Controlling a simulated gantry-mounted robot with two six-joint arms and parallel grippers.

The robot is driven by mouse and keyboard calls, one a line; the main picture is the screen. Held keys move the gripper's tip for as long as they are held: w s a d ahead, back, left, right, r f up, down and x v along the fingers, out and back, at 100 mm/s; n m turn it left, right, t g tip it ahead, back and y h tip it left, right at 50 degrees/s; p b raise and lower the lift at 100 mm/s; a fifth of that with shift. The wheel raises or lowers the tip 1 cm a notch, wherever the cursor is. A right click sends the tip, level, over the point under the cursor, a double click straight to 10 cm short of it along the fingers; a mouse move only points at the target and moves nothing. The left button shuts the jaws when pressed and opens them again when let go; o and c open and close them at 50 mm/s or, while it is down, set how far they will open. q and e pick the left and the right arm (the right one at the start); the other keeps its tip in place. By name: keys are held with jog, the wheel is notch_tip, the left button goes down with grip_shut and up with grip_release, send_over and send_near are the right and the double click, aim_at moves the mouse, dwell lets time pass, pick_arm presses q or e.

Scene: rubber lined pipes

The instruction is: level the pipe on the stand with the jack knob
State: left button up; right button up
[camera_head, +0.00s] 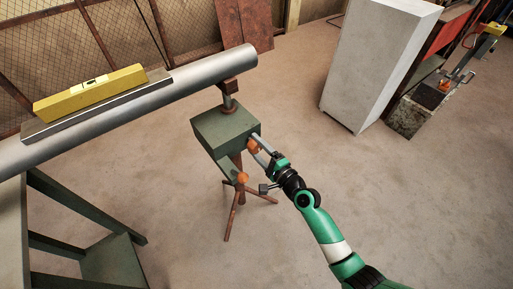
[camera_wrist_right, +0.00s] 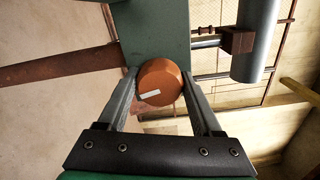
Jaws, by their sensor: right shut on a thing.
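The grey pipe (camera_head: 200,75) runs from the left edge up to the right. Its right end rests in a rusty saddle (camera_head: 231,87) on the jack stand, whose green box (camera_head: 222,128) sits on rusty tripod legs. A yellow spirit level (camera_head: 88,94) lies along the pipe on a flat strip; its bubble is too small to read. My right gripper (camera_head: 257,146) is shut on the orange jack knob (camera_wrist_right: 161,82) at the box's side. The knob has a white mark and sits between both fingers in the right wrist view. My left gripper is not in view.
A green bench (camera_head: 85,215) stands at the lower left under the pipe. A tall pale cabinet (camera_head: 378,60) and a grey block (camera_head: 424,112) stand at the right. A second orange knob (camera_head: 242,178) shows lower on the stand. The floor between is clear.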

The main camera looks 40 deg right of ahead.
jog(key=shift+n+b, duration=0.3)
jog(key=shift+n, duration=0.9)
jog(key=o, duration=1.4)
jog(key=shift+s, duration=0.4)
jog(key=s, duration=0.3)
jog(key=s+a, duration=0.1)
jog(key=s, duration=0.3)
jog(key=s+p, duration=0.1)
jog(key=s, duration=0.2)
jog(key=shift+s+a, duration=0.25)
jog(key=shift+s, duration=0.15)
